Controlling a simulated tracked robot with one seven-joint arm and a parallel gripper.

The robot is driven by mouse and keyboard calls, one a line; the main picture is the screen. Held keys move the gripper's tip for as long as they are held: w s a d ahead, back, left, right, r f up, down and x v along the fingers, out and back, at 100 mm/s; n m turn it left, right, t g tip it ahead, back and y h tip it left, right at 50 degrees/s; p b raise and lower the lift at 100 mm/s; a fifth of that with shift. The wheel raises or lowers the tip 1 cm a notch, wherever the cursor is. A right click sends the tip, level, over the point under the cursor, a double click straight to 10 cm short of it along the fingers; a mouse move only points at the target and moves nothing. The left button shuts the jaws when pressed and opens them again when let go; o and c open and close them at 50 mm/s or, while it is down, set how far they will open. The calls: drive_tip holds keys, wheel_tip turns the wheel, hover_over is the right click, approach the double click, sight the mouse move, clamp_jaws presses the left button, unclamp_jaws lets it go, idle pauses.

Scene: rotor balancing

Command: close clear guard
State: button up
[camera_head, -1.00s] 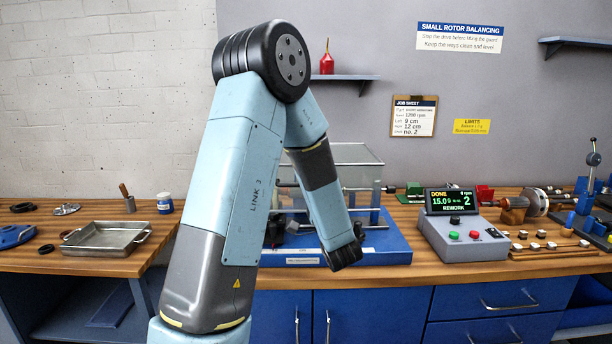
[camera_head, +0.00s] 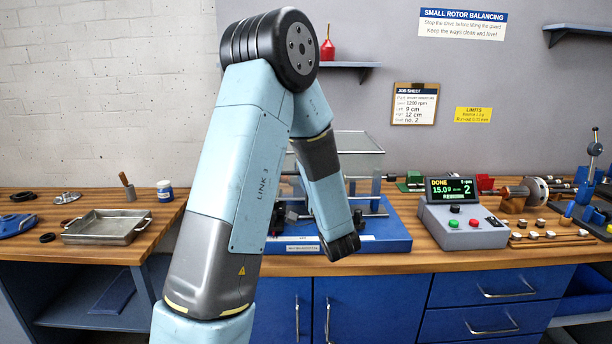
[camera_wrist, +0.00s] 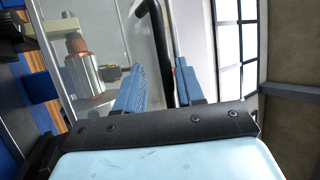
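The clear guard (camera_head: 362,142) shows in the head view as a pale see-through panel with a thin frame, above the blue machine base (camera_head: 385,236). My arm hides its left part, and I cannot tell how far open it is. In the wrist view the clear guard (camera_wrist: 115,35) covers the left and middle, with a rotor with copper windings (camera_wrist: 84,68) behind it. The two blue fingers of my gripper (camera_wrist: 160,90) are apart. A dark bar like a handle (camera_wrist: 152,12) runs down between them, closer to the right finger; contact is unclear. The head view hides the fingertips.
A metal tray (camera_head: 105,228) lies on the left bench. A rotor fixture (camera_head: 525,192) and small weights are at the right. A shelf (camera_head: 350,65) hangs above.

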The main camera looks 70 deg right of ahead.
drive_tip(key=shift+s, duration=0.1)
drive_tip(key=v, duration=1.3)
drive_tip(key=shift+a+f, duration=0.2)
drive_tip(key=shift+a, duration=0.15)
idle(0.4)
idle(0.5)
